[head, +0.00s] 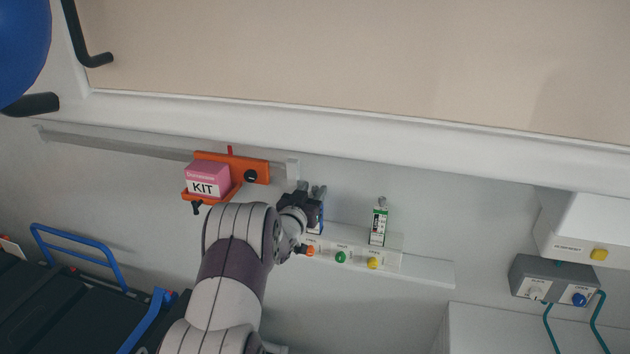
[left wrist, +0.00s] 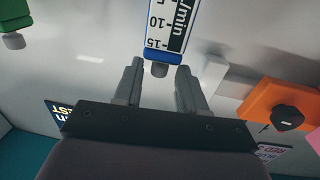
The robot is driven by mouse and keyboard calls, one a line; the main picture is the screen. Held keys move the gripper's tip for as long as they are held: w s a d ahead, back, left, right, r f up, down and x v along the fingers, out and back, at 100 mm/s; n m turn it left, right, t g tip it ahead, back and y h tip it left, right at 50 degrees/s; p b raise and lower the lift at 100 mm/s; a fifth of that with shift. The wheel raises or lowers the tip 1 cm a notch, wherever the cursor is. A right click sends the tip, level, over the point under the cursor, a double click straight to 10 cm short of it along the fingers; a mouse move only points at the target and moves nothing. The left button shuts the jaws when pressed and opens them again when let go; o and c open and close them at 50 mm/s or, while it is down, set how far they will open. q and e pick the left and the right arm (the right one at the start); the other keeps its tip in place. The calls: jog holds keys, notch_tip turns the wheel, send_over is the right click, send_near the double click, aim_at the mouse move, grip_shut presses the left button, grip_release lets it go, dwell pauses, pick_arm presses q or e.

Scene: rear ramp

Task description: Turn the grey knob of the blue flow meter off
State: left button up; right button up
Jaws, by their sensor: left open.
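The blue flow meter (left wrist: 164,54) is at the top of the left wrist view, its scale upside down. Its grey knob (left wrist: 159,70) sticks out towards my left gripper (left wrist: 160,66). The open fingers stand on either side of the knob, with a visible gap each side; I cannot tell how deep the knob sits between them. In the head view only a blue edge of the flow meter (head: 322,219) shows beside the left gripper (head: 318,191), which hides the knob. My right gripper is out of view.
A green flow meter (head: 378,227) with its own grey knob stands to the right. An orange holder (head: 257,171) with a pink kit box (head: 207,179) is on the left. Orange, green and yellow outlets line the wall below. A grey socket box (head: 545,280) is far right.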

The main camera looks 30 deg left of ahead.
pick_arm(q)
jog(key=shift+w+r, duration=0.15)
jog(key=shift+w, duration=0.85)
jog(key=shift+w+a, duration=0.1)
